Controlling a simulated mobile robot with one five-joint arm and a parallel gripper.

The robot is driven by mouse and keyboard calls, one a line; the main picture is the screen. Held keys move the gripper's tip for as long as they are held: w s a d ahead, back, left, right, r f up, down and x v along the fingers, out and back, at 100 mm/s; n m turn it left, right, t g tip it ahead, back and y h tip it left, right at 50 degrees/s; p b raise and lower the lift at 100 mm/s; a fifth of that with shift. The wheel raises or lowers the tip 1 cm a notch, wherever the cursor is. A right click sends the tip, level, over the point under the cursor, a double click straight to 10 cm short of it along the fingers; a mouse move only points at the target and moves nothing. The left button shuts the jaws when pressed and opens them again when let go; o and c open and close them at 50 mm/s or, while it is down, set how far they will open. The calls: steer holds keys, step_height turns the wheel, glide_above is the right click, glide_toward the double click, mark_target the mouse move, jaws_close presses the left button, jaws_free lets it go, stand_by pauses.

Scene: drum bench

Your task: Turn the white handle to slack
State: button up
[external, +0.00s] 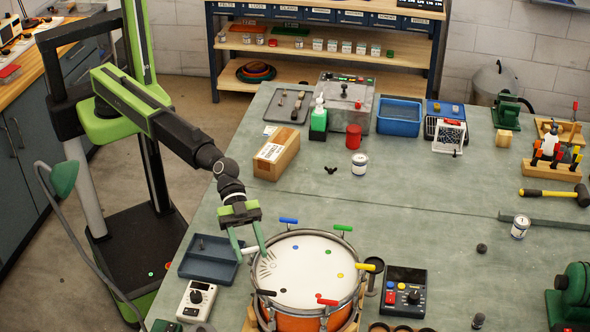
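The drum (305,265) stands on the bench with a pale head and an orange shell. Coloured handles sit around its rim: blue (288,220), green (343,227), yellow (364,266), red (327,301) and black (266,292). The white handle (249,250) appears at the left rim, small and partly hidden by my gripper. My gripper (252,255) points down at that rim with its two green fingers apart, one on each side of the white handle. I cannot tell whether either finger touches it.
A dark blue tray (208,262) lies left of the drum, with a white meter box (197,299) in front of it. A black control box (403,291) stands to the right. A cardboard box (276,154) stands behind. The bench is mostly clear at middle right.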

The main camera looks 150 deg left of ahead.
steer(key=c, duration=0.6)
steer(key=shift+n+y, duration=0.3)
steer(key=shift+y, duration=0.1)
steer(key=shift+d+n+t+y, duration=0.1)
steer(key=shift+n+t+y, duration=0.2)
steer(key=shift+n+y, duration=0.65)
steer(key=n+g+y, duration=0.1)
steer(key=n+y, duration=0.3)
steer(key=y, duration=0.1)
steer(key=n+g+y, duration=0.1)
steer(key=n+y, duration=0.1)
steer(key=n, duration=0.1)
steer(key=shift+y, duration=0.35)
steer(key=shift+n+g+y, duration=0.55)
steer(key=shift+g+y, duration=0.05)
steer(key=shift+s, duration=0.1)
steer(key=o, duration=1.4)
